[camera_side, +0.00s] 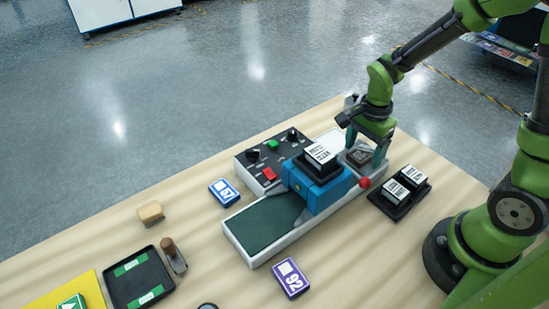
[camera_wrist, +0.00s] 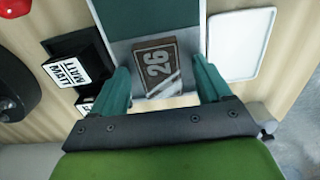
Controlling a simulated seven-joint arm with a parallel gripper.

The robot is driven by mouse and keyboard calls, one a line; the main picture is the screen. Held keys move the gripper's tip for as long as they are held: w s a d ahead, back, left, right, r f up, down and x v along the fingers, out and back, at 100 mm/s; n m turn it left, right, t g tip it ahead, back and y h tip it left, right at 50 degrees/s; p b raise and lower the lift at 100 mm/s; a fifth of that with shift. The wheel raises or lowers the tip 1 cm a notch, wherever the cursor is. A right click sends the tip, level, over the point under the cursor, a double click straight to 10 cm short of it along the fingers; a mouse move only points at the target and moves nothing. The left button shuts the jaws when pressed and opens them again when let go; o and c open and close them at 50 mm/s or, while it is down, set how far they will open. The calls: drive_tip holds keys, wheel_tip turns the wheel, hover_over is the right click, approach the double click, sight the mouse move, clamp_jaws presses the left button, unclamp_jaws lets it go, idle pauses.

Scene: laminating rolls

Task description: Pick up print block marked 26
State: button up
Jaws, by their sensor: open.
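The print block marked 26 (camera_wrist: 157,62) is brown with pale digits. In the side view the block (camera_side: 360,158) shows small and partly hidden by a finger. My gripper (camera_side: 366,150) reaches down over it. In the wrist view my gripper (camera_wrist: 162,72) is open, with one green finger on each side of the block. Gaps show between the fingers and the block, so it is not gripped.
A white tray (camera_wrist: 240,45) lies beside the bed. A purple block (camera_side: 291,278) and blue block (camera_side: 224,192) lie apart.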

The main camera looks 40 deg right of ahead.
drive_tip(key=c, duration=1.2)
